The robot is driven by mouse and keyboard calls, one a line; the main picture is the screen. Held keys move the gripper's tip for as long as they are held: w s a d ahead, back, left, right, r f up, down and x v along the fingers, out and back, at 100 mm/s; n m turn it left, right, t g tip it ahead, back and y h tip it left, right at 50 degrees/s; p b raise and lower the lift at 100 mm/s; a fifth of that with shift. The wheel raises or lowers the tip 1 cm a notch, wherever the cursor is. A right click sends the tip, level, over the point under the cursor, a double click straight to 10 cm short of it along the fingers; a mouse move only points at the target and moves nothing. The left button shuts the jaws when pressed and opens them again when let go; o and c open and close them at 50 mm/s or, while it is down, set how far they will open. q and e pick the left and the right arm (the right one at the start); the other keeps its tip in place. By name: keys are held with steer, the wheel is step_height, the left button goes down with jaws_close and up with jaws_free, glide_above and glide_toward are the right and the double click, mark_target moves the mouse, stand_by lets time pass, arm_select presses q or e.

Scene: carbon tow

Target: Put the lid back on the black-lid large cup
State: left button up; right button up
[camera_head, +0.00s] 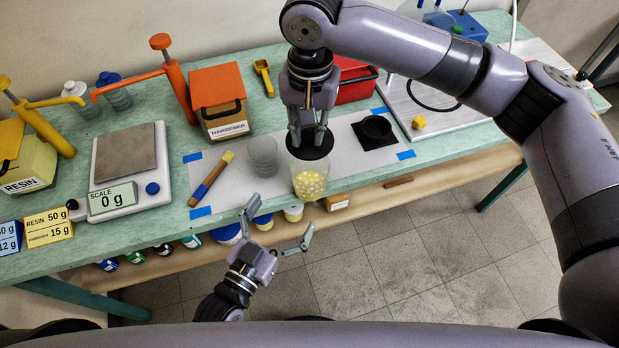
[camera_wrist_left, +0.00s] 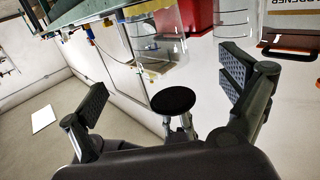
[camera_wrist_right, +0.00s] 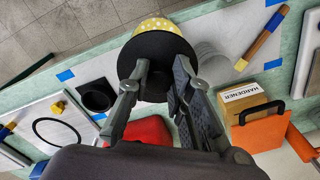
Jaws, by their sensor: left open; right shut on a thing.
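The black lid (camera_head: 312,143) is pinched from above by my right gripper (camera_head: 308,135), which is shut on it. It also shows in the right wrist view (camera_wrist_right: 155,52) and the left wrist view (camera_wrist_left: 172,100). The large clear cup (camera_head: 309,184), with yellow, pale-dotted contents, is directly beneath the lid near the table's front edge. The lid hides the cup's mouth, and I cannot tell whether it touches the rim. My left gripper (camera_head: 277,228) is open and empty, in front of the table edge, lower and left of the cup.
A grey cup (camera_head: 264,157) and a brush (camera_head: 211,179) are left of the cup. A black round dish (camera_head: 377,129) and yellow piece (camera_head: 418,122) are right. The hardener box (camera_head: 219,98) and red bin (camera_head: 354,82) stand behind. A shelf with jars (camera_head: 228,234) is under the table.

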arm_select(q)
steer(key=shift+s+r, duration=0.1)
steer(key=shift+r, duration=0.1)
stand_by(0.3)
glide_above(310, 171)
steer(key=s, duration=0.4)
steer(key=shift+w, duration=0.2)
steer(key=shift+c, duration=0.5)
steer(key=c, duration=1.7)
